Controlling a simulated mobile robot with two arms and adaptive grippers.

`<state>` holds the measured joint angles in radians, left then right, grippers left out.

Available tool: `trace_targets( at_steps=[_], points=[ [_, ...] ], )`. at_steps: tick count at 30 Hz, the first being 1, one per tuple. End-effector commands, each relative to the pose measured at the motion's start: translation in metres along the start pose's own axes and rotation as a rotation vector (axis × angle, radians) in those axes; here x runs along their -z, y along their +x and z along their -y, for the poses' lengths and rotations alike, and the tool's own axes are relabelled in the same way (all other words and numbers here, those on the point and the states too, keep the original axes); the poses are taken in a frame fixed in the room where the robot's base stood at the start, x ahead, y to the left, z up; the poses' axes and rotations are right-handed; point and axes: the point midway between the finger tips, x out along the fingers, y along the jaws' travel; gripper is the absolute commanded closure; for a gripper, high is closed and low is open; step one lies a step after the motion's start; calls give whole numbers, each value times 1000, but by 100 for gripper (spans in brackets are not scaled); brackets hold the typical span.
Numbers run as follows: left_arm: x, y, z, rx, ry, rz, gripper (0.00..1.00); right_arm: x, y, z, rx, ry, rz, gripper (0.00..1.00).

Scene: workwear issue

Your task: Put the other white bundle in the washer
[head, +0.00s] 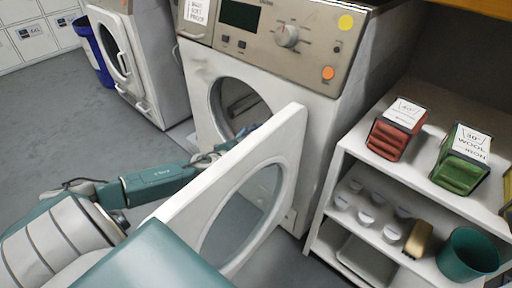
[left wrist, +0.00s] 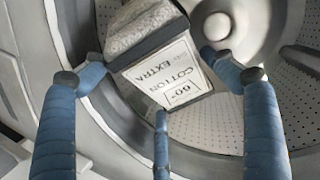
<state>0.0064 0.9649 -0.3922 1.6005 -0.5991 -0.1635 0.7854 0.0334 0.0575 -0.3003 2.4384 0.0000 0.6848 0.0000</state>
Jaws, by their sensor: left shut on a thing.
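The washer (head: 262,65) has its round door (head: 290,140) swung open toward me. My left arm reaches behind the door to the opening, where the left gripper (head: 236,136) is partly hidden by the door. In the left wrist view its blue fingers (left wrist: 158,85) are around a whitish-grey bundle (left wrist: 138,26) with a dark-edged label reading "60° COTTON EXTRA". The bundle is at or inside the drum mouth, with the perforated drum wall (left wrist: 215,125) behind it. The bundle cannot be made out in the head view. My right gripper is not in view.
A white shelf unit (head: 398,172) stands to the right, with a red bundle (head: 391,138) and a green bundle (head: 459,172) on top. White cups, a brush and a green pot (head: 467,254) are below. Another machine (head: 155,60) and a blue bin (head: 92,50) stand at back left.

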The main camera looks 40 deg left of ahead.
Motion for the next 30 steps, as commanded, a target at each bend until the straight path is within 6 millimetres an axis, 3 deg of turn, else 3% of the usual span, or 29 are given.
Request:
trace_targets(
  at_steps=[18, 30],
  points=[
    [20, 87, 20, 3, -1, -2, 51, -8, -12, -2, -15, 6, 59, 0],
    [24, 105, 23, 0, 0, -2, 51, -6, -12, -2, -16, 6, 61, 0]
  ],
)
